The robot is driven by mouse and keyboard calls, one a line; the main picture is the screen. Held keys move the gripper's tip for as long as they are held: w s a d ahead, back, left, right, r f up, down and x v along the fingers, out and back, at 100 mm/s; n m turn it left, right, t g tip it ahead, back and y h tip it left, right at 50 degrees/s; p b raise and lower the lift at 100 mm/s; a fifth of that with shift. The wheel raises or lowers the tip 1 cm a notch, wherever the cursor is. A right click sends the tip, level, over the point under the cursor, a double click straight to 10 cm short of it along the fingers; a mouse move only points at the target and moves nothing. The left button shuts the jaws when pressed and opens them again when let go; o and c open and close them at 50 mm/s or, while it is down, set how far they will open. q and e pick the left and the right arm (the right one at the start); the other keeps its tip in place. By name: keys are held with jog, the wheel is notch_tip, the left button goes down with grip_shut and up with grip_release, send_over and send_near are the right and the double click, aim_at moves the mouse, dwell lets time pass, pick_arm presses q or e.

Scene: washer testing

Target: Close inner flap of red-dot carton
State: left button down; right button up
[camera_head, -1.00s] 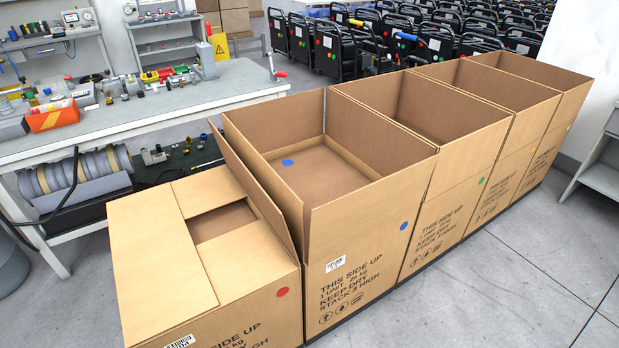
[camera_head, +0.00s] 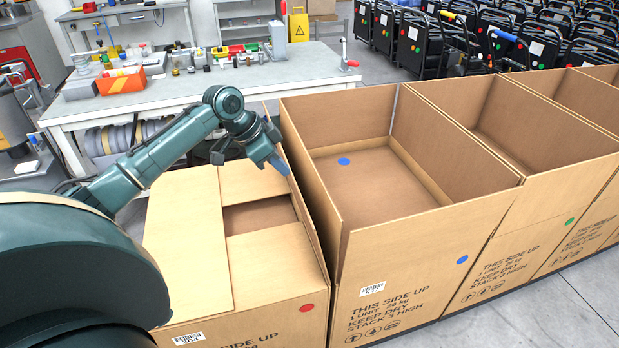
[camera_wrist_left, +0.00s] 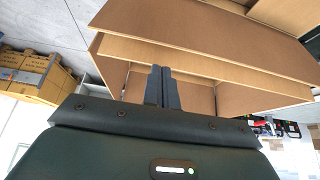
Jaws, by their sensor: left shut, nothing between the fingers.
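The red-dot carton (camera_head: 258,322) stands at the lower middle of the head view. Its left flap (camera_head: 185,235) lies folded in, as do the near flap (camera_head: 270,265) and the far flap (camera_head: 248,180). A gap (camera_head: 262,215) between them shows the inside. Its right flap (camera_head: 308,222) stands up, leaning towards the blue-dot carton. My left gripper (camera_head: 284,168) is above the carton's far right part, close to the standing flap. In the left wrist view its fingers (camera_wrist_left: 162,84) are together and empty, in front of cardboard panels; contact is unclear. My right gripper is not in view.
The open blue-dot carton (camera_head: 430,270) stands directly to the right, with more open cartons in that row. A workbench (camera_head: 310,75) with tools is behind. Black wheeled units (camera_head: 440,40) fill the back right. Bare floor lies at the lower right.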

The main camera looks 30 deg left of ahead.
pick_arm(q)
jog(key=x, duration=0.7)
jog(key=shift+w+d+f, duration=0.1)
jog(key=shift+w+f, duration=0.1)
jog(key=shift+w, duration=0.25)
jog(key=shift+w+d+f, duration=0.15)
jog(key=shift+w+f, duration=0.05)
jog(key=shift+f, duration=0.25)
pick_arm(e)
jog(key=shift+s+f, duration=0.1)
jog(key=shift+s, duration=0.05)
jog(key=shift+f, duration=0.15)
